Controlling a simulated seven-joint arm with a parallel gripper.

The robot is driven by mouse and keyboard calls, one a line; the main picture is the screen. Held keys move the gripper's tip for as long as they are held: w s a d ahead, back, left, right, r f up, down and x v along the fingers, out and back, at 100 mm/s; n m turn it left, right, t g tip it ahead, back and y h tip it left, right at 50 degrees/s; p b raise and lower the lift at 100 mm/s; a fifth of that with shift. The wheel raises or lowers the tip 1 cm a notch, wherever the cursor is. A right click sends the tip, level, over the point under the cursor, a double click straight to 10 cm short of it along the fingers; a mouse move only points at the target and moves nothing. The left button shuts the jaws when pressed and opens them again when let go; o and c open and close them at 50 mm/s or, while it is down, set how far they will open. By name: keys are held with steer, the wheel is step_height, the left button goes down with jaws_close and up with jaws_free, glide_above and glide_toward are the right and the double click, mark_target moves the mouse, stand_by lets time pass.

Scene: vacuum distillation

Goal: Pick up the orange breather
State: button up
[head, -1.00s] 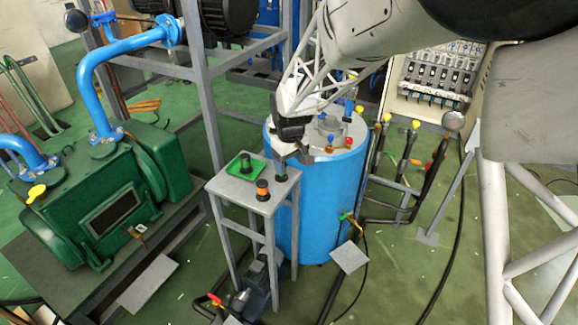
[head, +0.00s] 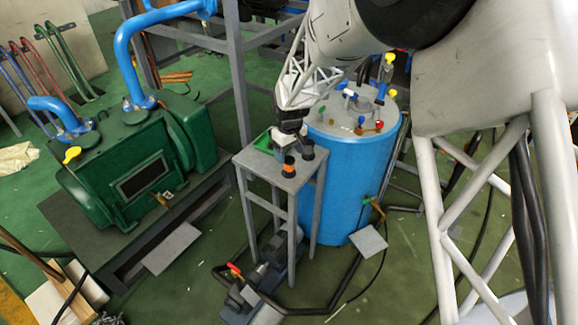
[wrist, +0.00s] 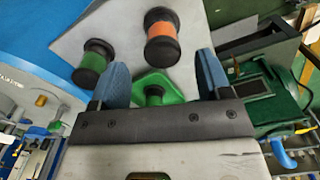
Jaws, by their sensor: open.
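The orange breather (head: 289,166), an orange cylinder with black ends, stands on the small grey table (head: 273,174). It also shows in the wrist view (wrist: 161,38), just beyond the fingertips and roughly in line with the gap between them. My gripper (wrist: 161,62) is open and empty, its two blue fingers spread apart. In the head view my gripper (head: 287,150) hangs over the table, close behind the orange breather; its fingertips are partly hard to make out. I see no contact between fingers and breather.
A green-banded breather (wrist: 94,62) stands beside the orange one. A green tray (wrist: 172,84) on the table holds another dark piece (wrist: 154,94), between the fingers in the picture. A blue tank (head: 349,185) rises right of the table. A green pump (head: 135,180) stands left.

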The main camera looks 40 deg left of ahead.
mark_target(289, 167)
steer(key=shift+f, duration=0.75)
steer(key=shift+f, duration=0.1)
steer(key=shift+s+f, duration=0.1)
steer(key=shift+f, duration=2.45)
steer(key=shift+c, duration=0.3)
steer(key=c, duration=1)
